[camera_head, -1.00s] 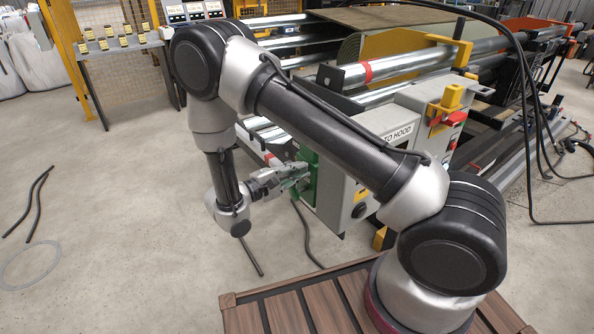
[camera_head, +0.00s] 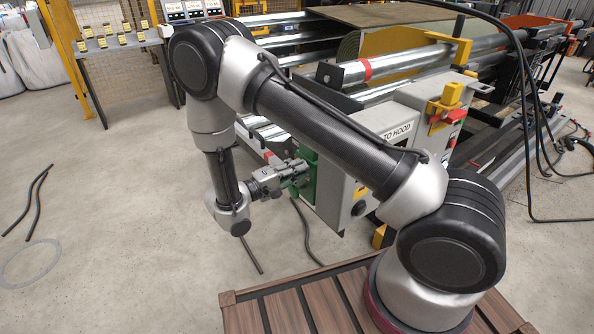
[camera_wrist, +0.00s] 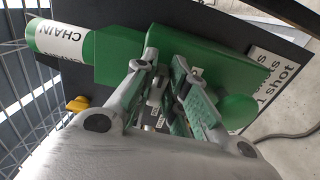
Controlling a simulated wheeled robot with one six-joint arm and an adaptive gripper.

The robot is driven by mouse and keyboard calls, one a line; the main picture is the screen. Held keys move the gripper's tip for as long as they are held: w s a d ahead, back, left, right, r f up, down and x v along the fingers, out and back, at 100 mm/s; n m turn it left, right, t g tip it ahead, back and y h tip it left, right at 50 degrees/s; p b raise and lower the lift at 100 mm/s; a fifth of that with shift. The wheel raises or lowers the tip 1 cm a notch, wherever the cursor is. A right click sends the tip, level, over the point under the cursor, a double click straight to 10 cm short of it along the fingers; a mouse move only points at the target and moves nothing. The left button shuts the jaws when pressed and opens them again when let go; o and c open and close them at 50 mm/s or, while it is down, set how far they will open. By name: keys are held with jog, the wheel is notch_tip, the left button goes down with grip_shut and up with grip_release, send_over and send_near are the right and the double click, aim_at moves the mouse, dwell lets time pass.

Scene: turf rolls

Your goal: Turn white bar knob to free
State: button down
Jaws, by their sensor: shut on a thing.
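My gripper (camera_head: 298,172) is at the green housing (camera_head: 308,190) on the left side of the grey control box. In the wrist view its two fingers (camera_wrist: 165,72) reach to the green housing (camera_wrist: 118,58) and close in on a narrow gap. A small pale piece (camera_wrist: 157,92) shows between the fingers, which fits the white bar knob. Most of the knob is hidden by the fingers, so its exact angle cannot be read. In the head view the knob is hidden by my gripper.
A green cylinder (camera_wrist: 62,42) marked CHAIN, a yellow knob (camera_wrist: 77,104) and a green round part (camera_wrist: 238,112) sit close around my fingers. The grey control box (camera_head: 345,200) with a red handle (camera_head: 456,115) stands to the right. Open floor (camera_head: 130,200) lies left.

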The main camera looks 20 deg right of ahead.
jog(key=c, duration=1.4)
grip_release()
jog(key=shift+c, duration=0.2)
jog(key=v, duration=1.2)
